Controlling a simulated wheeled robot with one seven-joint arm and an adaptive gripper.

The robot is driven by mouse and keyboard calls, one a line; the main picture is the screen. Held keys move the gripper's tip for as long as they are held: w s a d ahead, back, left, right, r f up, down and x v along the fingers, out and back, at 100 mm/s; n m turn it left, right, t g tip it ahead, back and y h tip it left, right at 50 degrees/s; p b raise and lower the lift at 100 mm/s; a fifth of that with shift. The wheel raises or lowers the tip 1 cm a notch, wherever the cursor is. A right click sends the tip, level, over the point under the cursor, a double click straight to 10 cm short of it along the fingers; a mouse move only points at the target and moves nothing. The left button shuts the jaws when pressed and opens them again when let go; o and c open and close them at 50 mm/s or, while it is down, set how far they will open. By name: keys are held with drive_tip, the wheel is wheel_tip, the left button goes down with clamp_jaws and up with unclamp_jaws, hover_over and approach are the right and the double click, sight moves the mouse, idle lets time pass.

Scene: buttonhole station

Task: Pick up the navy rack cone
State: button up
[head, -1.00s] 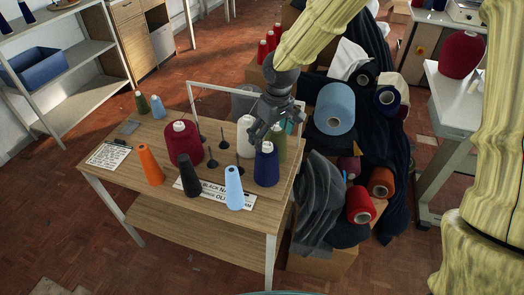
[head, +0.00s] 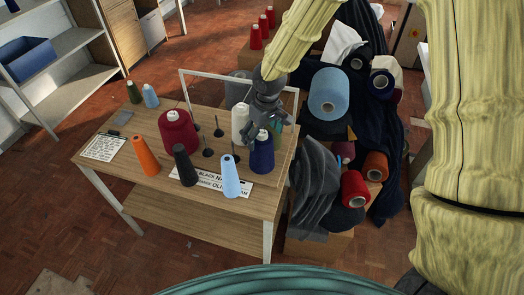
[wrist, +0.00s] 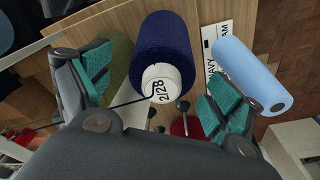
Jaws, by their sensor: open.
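The navy cone (head: 262,156) stands upright at the right end of the wooden table, with its pale top showing. In the wrist view the navy cone (wrist: 165,55) shows its white top marked "2/28", lying between my fingers in the picture. My gripper (head: 266,128) is just above and behind its top in the head view. In the wrist view my gripper (wrist: 150,98) is open, with teal pads on both sides and nothing held. I cannot tell whether the fingers touch the cone.
An olive cone (wrist: 118,65) is close beside the left finger. A light blue cone (head: 230,178) stands front left of the navy one, a cream cone (head: 240,122) behind it. Black, maroon (head: 178,132) and orange cones stand further left. A white frame (head: 183,85) rises at the back.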

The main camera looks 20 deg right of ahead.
drive_tip(key=shift+w+a+f+p, duration=0.1)
drive_tip(key=shift+w+f+p, duration=0.05)
drive_tip(key=shift+f, duration=0.7)
drive_tip(key=shift+w+f+p, duration=0.1)
drive_tip(key=shift+f+p, duration=0.05)
drive_tip(key=shift+f, duration=0.7)
drive_tip(key=shift+c, duration=0.2)
drive_tip(key=c, duration=1.6)
drive_tip(key=shift+r, duration=0.1)
wheel_tip(320, 180, up, 9)
drive_tip(key=shift+r+b, duration=0.1)
drive_tip(key=shift+b, duration=0.75)
drive_tip(key=shift+r+p, duration=1.65)
drive_tip(key=shift+r, duration=0.3)
drive_tip(key=shift+f, duration=0.2)
